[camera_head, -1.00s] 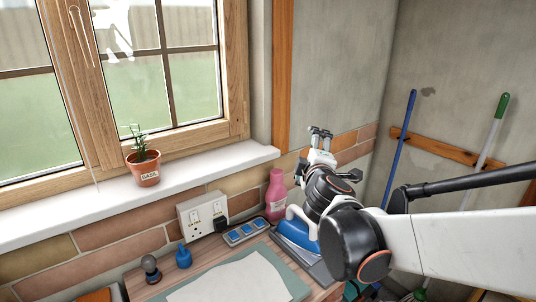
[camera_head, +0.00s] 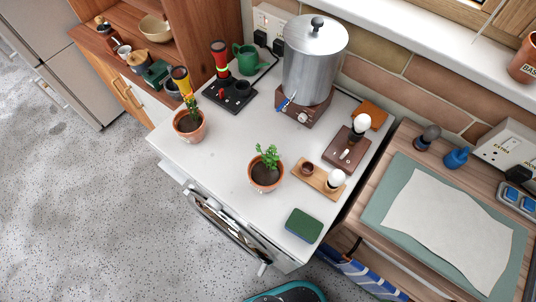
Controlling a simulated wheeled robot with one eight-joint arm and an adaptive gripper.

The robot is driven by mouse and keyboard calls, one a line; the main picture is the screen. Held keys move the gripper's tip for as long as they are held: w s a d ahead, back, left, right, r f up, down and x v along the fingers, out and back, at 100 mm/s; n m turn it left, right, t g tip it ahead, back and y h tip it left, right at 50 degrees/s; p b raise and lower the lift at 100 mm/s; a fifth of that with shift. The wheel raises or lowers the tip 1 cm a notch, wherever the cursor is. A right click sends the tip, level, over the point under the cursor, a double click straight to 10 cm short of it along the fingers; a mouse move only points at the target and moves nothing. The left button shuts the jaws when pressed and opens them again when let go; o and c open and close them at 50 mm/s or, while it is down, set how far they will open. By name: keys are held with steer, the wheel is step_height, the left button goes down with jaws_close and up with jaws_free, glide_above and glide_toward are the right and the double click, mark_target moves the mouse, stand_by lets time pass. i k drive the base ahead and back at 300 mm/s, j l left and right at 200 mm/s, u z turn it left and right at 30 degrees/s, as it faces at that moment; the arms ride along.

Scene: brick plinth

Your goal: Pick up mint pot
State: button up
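Two terracotta pots stand on the white countertop. One pot (camera_head: 265,182) holds a leafy green plant, which looks like the mint; I see no label on it. The other pot (camera_head: 189,131) stands to its left, nearer the counter's left edge, and holds a plant with orange-red tips. A third pot (camera_head: 523,66), partly cut off at the right edge, stands on the windowsill with a basil label. My gripper is out of view.
A large metal urn (camera_head: 313,65) stands behind the leafy pot. A wooden tray (camera_head: 313,178) with small items is close on its right, and a green sponge (camera_head: 304,225) lies in front. The counter (camera_head: 225,165) between the two pots is clear.

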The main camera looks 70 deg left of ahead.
mark_target(266, 172)
steer(key=u, duration=1.7)
